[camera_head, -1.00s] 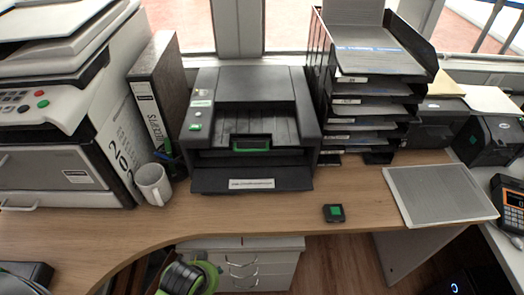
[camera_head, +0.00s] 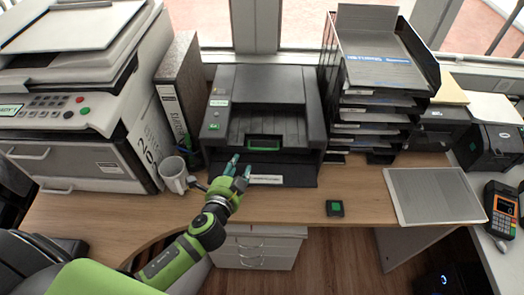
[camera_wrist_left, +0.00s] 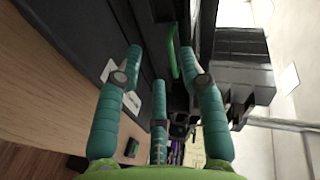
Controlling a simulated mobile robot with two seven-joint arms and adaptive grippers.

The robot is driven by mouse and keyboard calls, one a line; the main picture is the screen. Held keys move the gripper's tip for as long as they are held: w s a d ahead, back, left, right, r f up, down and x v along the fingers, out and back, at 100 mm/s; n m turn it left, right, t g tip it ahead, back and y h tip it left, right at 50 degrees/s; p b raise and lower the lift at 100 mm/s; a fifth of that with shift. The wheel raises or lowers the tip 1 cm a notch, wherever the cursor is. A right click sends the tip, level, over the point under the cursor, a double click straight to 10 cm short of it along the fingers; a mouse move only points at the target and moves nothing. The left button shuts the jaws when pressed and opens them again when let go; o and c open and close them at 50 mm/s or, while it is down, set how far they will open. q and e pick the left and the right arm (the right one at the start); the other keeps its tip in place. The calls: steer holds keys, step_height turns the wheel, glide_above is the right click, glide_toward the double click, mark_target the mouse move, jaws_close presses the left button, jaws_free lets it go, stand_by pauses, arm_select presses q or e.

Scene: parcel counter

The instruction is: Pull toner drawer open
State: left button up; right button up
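The black printer (camera_head: 225,105) stands at the back of the counter with its front flap (camera_head: 300,172) folded down. The toner drawer's green handle (camera_head: 264,144) shows in the printer's front opening. My left gripper (camera_head: 241,164) is just in front of and left of the handle, over the flap, with its fingers apart and empty. In the left wrist view the green handle (camera_wrist_left: 174,52) appears between the spread teal fingers (camera_wrist_left: 162,57), ahead of them and apart from them. My right gripper is in neither view.
A white mug (camera_head: 173,175) and an upright binder (camera_head: 180,95) stand close left of the printer. A stack of black trays (camera_head: 385,70) stands right. A small black box with a green top (camera_head: 335,208) lies on the counter in front, with bare counter around it.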

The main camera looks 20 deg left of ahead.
mark_target(268, 144)
arm_select(q)
steer(key=d+m+h, duration=0.1)
steer(key=w+d+m+h, duration=0.1)
steer(key=m, duration=0.1)
steer(key=w+d+m+t+h, duration=0.1)
steer(key=m, duration=0.1)
steer(key=shift+d+f, duration=0.1)
steer(key=shift+d, duration=0.05)
steer(key=shift+p+x, duration=0.3)
steer(key=shift+x, duration=3.2)
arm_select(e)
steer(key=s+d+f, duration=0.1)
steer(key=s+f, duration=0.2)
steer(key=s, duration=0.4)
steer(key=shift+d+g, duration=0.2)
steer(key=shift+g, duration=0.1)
arm_select(q)
jaws_close()
